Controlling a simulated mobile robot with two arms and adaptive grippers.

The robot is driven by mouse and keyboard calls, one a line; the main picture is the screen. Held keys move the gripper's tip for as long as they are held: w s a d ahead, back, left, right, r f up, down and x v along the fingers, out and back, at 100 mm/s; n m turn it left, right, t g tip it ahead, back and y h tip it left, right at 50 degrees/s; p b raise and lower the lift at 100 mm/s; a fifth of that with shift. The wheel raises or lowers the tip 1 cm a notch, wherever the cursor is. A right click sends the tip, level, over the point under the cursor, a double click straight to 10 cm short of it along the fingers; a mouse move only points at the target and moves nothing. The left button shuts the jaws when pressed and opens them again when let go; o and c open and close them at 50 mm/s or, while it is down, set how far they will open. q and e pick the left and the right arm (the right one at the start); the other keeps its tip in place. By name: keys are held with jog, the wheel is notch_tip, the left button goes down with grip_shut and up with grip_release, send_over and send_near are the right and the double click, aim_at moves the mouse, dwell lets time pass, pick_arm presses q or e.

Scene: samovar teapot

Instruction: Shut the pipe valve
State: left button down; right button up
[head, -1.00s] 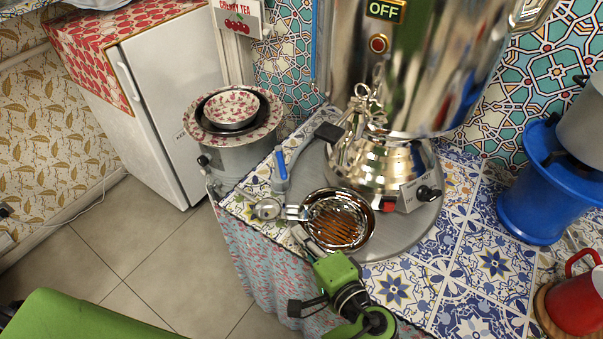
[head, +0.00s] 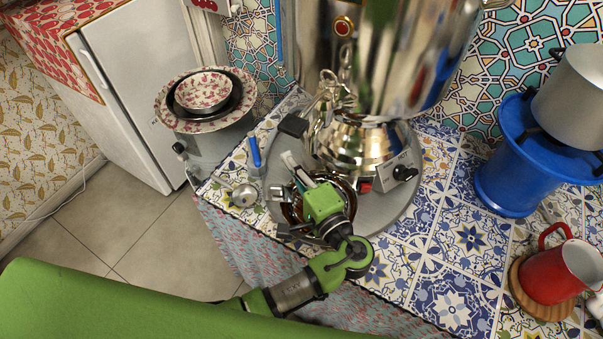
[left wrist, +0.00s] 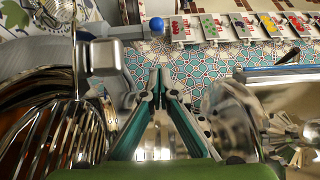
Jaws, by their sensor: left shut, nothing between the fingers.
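The pipe valve appears to be the blue lever handle (head: 254,152) at the left edge of the tiled counter, beside a grey pipe with a dark block (head: 293,125). A round metal gauge-like part (head: 245,195) is just below it. My left gripper (head: 290,163) is over the drip bowl, right of the blue handle and apart from it. Its fingers are shut and empty, and they also show closed together in the left wrist view (left wrist: 158,78). A blue knob (left wrist: 156,25) shows beyond the fingertips there, possibly the handle's end. My right gripper is out of view.
The shiny samovar (head: 360,145) stands close to the right of my gripper. The drip bowl (head: 291,212) is partly hidden under it.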

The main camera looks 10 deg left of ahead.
aim_at(254, 149)
pick_arm(q)
jog(key=a+p, duration=0.1)
jog(key=a, duration=0.1)
jog(key=s+a, duration=0.1)
jog(key=a, duration=0.1)
jog(key=shift+a+p, duration=0.1)
jog(key=shift+p, duration=0.25)
jog(key=shift+s, duration=0.1)
jog(key=shift+s+a, duration=0.35)
jog(key=shift+a, duration=0.15)
